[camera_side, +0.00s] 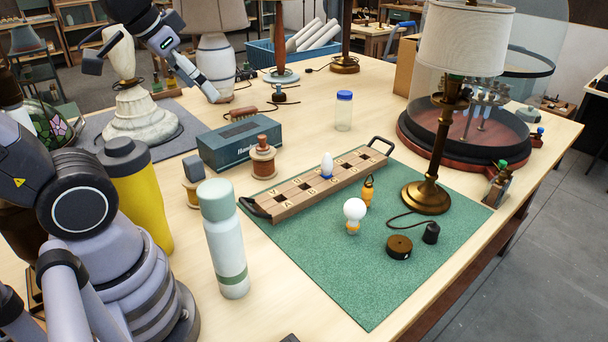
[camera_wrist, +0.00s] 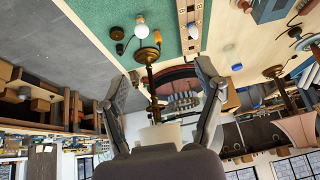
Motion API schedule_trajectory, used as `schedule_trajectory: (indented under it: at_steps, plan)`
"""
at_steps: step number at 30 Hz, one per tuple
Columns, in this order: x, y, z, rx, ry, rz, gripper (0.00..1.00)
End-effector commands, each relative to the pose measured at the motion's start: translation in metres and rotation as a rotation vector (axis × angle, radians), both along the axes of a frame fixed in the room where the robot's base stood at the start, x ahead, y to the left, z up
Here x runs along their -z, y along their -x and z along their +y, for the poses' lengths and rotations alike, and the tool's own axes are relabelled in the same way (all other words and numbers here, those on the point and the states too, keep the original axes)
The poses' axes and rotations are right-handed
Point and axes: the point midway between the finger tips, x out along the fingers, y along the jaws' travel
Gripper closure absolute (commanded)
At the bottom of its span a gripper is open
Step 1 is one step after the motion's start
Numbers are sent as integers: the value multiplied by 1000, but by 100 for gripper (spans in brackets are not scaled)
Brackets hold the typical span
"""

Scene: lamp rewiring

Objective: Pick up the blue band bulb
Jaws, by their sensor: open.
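The blue band bulb (camera_side: 327,166) is white with a blue band low on it. It stands upright in the wooden slotted rack (camera_side: 290,200), near the rack's middle. In the wrist view a small white and blue shape in the rack, apparently this bulb (camera_wrist: 193,30), shows near the top. My gripper (camera_side: 150,80) is high at the upper left of the side view, well away from the bulb, near a pale stone lamp base. Its fingers are spread open and empty, and they also show in the wrist view (camera_wrist: 163,85).
Another white bulb (camera_side: 355,209) with a yellowish base is on the green mat (camera_side: 345,285), beside an orange socket (camera_side: 368,188) and a brass lamp (camera_side: 427,195). A blue-lidded jar (camera_side: 343,112), blue-grey box (camera_side: 240,145) and pale bottle (camera_side: 224,240) stand around the rack.

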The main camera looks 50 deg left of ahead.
Motion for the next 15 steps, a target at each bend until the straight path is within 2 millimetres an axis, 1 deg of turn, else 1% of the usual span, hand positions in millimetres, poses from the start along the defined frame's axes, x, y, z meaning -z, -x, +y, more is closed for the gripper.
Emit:
schedule_trajectory:
  at_steps: [1,2,3,5,6,8,9,11,12,14,15]
  plan:
    - [5,-25,8,-13,-18,-7,31]
    - [8,-41,13,-17,-28,-23,31]
    - [13,-63,21,-22,-45,-44,31]
    - [22,-95,32,-25,-66,-77,31]
    - [31,-115,40,-25,-77,-98,31]
    - [44,-144,51,-21,-93,-131,31]
    - [56,-162,59,-16,-101,-154,31]
    - [74,-187,71,-8,-108,-188,31]
    - [88,-202,78,-2,-109,-209,31]
    - [111,-222,88,8,-109,-244,31]
    - [128,-234,95,15,-105,-267,31]
